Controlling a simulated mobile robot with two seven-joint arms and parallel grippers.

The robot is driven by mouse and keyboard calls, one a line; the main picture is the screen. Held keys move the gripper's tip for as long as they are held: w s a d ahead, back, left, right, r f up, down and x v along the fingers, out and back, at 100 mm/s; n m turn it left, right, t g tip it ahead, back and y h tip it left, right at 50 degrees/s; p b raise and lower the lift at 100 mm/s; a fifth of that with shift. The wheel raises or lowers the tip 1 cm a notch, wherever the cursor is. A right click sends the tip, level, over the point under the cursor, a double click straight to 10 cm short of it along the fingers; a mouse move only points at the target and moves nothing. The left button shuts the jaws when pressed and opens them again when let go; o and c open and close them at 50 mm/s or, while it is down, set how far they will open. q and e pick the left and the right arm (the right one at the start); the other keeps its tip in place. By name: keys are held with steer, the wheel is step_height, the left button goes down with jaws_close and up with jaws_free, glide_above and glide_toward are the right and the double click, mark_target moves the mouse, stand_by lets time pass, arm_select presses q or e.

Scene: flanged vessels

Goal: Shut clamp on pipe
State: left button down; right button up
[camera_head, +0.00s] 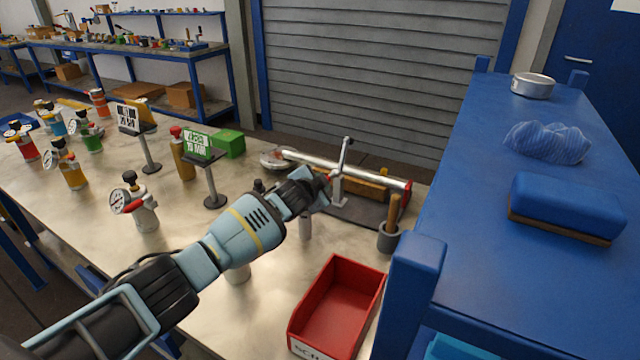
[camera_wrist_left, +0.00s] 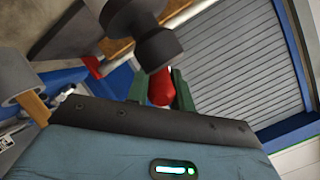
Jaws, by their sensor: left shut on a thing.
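A silver pipe (camera_head: 376,178) lies across a dark base plate (camera_head: 362,208) at the far right of the bench. A grey metal clamp (camera_head: 342,172) stands at the pipe, with an upright part rising above it. My left gripper (camera_head: 322,183) reaches in from the left beside the clamp. In the left wrist view its green fingers (camera_wrist_left: 160,92) are shut on a red handle grip (camera_wrist_left: 161,87), just below a dark rounded part. The gripper hides much of the clamp's near side, so I cannot tell whether its jaw closes around the pipe. My right gripper is not in view.
A red bin (camera_head: 338,300) stands at the near right. A grey cup (camera_head: 389,238) with a wooden handle stands beside the base plate. Sign stands (camera_head: 207,170) and gauge fittings (camera_head: 141,208) are to the left. A blue shelf unit (camera_head: 480,215) borders the right.

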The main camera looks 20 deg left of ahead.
arm_select(q)
steer(key=shift+w+r+g, duration=0.25)
steer(key=shift+r+g, duration=0.35)
steer(key=shift+r, duration=0.15)
steer(key=shift+w+r+g, duration=0.1)
steer(key=shift+g, duration=0.3)
steer(key=shift+w+d+r+g+b, duration=0.15)
steer(key=shift+w+r+g+b, duration=0.25)
steer(key=shift+g+b, duration=0.65)
steer(key=shift+w+r+g+y+b, duration=0.35)
steer(key=shift+g+b, duration=0.2)
steer(key=shift+b, duration=0.7)
steer(key=shift+r+b, duration=0.25)
steer(key=shift+b, duration=0.2)
steer(key=shift+w+r+g+b, duration=0.15)
steer(key=shift+r+g+b, duration=0.05)
steer(key=shift+g+b, duration=0.2)
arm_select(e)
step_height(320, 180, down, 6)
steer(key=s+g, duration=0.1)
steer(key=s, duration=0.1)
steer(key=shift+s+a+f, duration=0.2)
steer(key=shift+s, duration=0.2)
arm_select(q)
steer(key=shift+r, duration=0.1)
steer(key=c, duration=1.2)
jaws_free()
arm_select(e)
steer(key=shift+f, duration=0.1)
